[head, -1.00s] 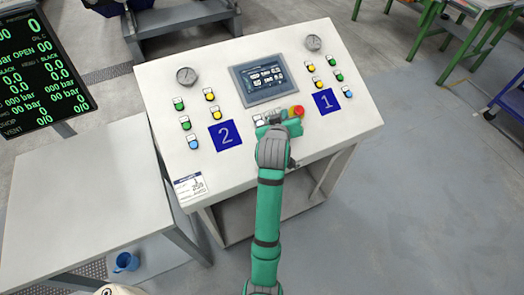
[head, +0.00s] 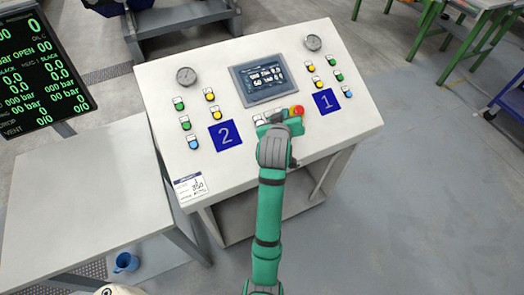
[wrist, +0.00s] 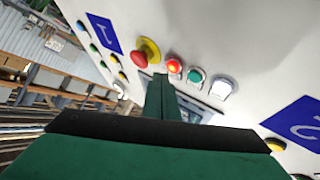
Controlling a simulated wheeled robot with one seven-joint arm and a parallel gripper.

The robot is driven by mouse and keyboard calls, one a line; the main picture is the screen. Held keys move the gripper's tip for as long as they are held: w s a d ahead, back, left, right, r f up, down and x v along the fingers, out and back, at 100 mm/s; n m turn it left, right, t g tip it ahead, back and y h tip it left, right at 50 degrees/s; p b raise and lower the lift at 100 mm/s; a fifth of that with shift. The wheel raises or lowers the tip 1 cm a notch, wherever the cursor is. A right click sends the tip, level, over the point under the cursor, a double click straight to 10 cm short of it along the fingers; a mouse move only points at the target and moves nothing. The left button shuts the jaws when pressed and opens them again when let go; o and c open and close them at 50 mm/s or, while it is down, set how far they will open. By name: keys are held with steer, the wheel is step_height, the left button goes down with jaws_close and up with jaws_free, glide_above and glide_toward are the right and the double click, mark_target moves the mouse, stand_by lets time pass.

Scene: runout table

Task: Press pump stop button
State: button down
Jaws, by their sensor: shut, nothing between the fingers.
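The sloped white control panel (head: 165,110) stands in front of me. A row of buttons runs along its lower middle, partly hidden by my gripper in the head view. In the wrist view the row shows a red mushroom knob on a yellow base (wrist: 147,52), a lit red button (wrist: 174,66), a green button (wrist: 195,76) and a white button (wrist: 222,88). The red knob also shows in the head view (head: 297,110). My gripper (wrist: 160,80) is shut and empty, its tips close to the lit red button. I cannot tell whether they touch. No button label is readable.
A touchscreen (head: 264,78) sits above the row. Yellow, green and blue buttons flank it, beside the blue plates 2 (head: 225,135) and 1 (head: 325,101). A grey table (head: 80,190) and a monitor (head: 40,75) stand at left.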

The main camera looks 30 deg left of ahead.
steer(key=shift+d+r, duration=0.1)
steer(key=shift+r, duration=0.15)
steer(key=shift+s+d+r, duration=0.3)
steer(key=shift+d+r, duration=0.05)
steer(key=shift+r, duration=0.5)
steer(key=shift+s+d+r, duration=0.25)
steer(key=shift+d+r, duration=0.05)
steer(key=shift+r, duration=0.6)
steer(key=shift+s+d+r, duration=0.3)
steer(key=shift+d+r, duration=0.05)
steer(key=shift+r, duration=0.5)
steer(key=shift+w+a, duration=0.1)
